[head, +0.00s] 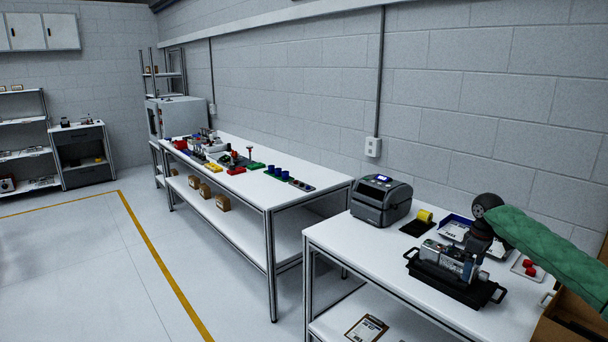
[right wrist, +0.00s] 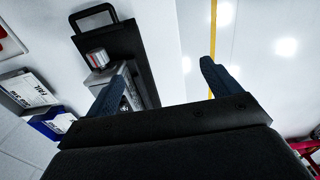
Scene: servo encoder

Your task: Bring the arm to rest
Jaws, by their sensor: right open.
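My right arm, in a green sleeve (head: 560,243), comes in from the right in the head view. Its dark wrist and gripper (head: 481,243) hang down over the right table, beside or above a silver-grey device in a black tray. In the right wrist view the two blue-grey fingers of my right gripper (right wrist: 160,80) are wide apart with nothing between them. The silver-grey device (head: 447,257) sits in the black handled tray (head: 450,285); part of it shows behind the left finger in the wrist view (right wrist: 97,60). My left gripper is not in view.
The right table (head: 345,238) also bears a label printer (head: 381,199), a yellow roll (head: 425,216), a blue bin (head: 455,226) and a white tray with red parts (head: 528,267). A longer table (head: 318,184) with many small parts stands further back. Open floor lies left.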

